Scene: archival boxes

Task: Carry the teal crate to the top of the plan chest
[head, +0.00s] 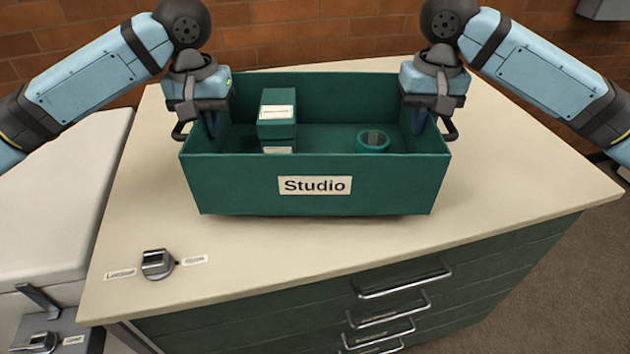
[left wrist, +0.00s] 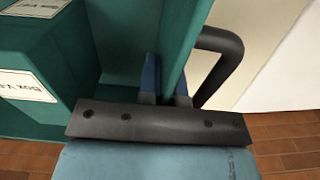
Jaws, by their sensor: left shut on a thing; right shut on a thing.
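The teal crate (head: 230,185), labelled "Studio", is level over the pale top of the plan chest (head: 520,190). A shadow lies under it; I cannot tell whether it touches the top. My left gripper (head: 210,125) is shut on the crate's left end wall, and my right gripper (head: 418,122) is shut on its right end wall. In the left wrist view the fingers (left wrist: 165,85) straddle the teal wall beside a dark handle (left wrist: 222,65). Inside the crate are stacked teal boxes (head: 277,128) and a round teal thing (head: 373,141).
A metal knob (head: 157,263) between two small labels sits on the chest top at the front left. Drawers with metal handles (head: 405,280) face the front. A white cabinet (head: 60,200) stands at the left. A brick wall (head: 320,40) is behind. The top is clear right of the crate.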

